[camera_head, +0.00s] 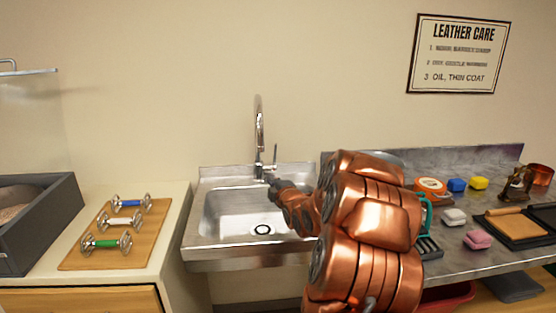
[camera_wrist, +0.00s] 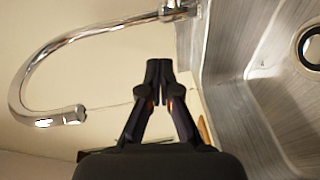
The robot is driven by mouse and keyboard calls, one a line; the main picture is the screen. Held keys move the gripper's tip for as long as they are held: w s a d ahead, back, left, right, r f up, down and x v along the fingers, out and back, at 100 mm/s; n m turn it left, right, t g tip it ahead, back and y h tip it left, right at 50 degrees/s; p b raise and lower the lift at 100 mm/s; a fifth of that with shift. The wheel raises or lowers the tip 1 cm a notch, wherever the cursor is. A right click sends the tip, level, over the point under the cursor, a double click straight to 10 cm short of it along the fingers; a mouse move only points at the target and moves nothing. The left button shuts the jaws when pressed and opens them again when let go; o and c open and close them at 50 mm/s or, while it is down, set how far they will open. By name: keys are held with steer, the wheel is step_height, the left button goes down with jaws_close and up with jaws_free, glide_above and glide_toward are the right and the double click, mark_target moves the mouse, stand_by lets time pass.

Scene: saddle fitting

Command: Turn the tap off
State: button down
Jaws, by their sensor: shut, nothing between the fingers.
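The chrome tap (camera_head: 259,125) stands at the back of the steel sink, with a tall curved spout. Its lever (camera_head: 275,156) stands upright at the right of the tap body in the head view. In the wrist view the tap's spout (camera_wrist: 60,47) arches across the left, and its body is cut off at the top edge. I make out no water stream at the spout's end. My gripper (camera_wrist: 158,66) is shut and empty. In the head view my gripper (camera_head: 270,181) is over the back of the basin, just below the lever; whether it touches cannot be told.
The sink basin (camera_head: 226,218) has a round drain (camera_head: 262,230). Left of it, a wooden board (camera_head: 78,258) bears three small dumbbell-shaped pieces. My arm hides part of that counter.

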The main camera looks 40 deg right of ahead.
steer(key=n+t+h, duration=0.1)
steer(key=t+h, duration=0.1)
glide_toward(275, 150)
steer(key=p+x, duration=0.3)
steer(key=x, duration=0.4)
steer(key=shift+d, duration=0.15)
stand_by(0.4)
stand_by(0.4)
